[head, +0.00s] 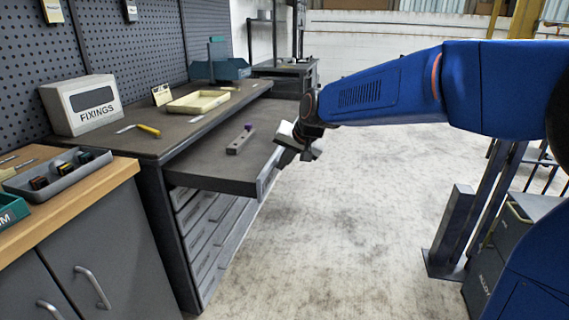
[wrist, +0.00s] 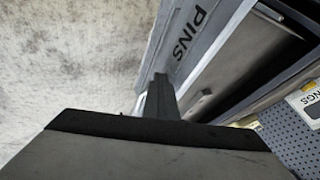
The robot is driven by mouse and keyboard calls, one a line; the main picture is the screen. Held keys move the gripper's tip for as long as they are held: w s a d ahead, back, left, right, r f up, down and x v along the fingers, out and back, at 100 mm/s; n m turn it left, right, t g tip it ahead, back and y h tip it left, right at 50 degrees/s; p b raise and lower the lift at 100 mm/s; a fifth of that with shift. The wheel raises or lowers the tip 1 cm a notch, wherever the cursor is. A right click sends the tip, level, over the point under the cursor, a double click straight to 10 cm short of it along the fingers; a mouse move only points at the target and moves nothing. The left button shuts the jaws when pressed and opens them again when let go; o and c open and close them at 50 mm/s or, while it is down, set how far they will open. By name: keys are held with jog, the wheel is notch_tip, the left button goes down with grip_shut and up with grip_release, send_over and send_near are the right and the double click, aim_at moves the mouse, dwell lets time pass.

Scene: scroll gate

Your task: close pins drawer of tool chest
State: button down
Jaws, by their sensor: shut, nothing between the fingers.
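The pins drawer (head: 225,170) is the top drawer of the grey tool chest (head: 185,240). It stands pulled out, and a small grey block with a purple piece (head: 240,140) lies inside it. In the wrist view its front face (wrist: 195,45) carries the label PINS. My gripper (head: 308,157) is at the outer side of the drawer front. Its closed fingers (wrist: 158,100) point at the drawer front, close to its lower edge in the wrist view. I cannot tell whether they touch it. The gripper holds nothing.
A FIXINGS box (head: 82,104), a yellow-handled hex key (head: 140,129) and a cream tray (head: 198,102) sit on the chest top. A wooden-topped cabinet (head: 95,210) stands at the left. The lower drawers (head: 215,240) are shut. The floor (head: 350,230) in front is clear.

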send_over(199, 166)
jog(key=d, duration=0.1)
jog(key=shift+a, duration=0.4)
jog(key=shift+a+r, duration=0.1)
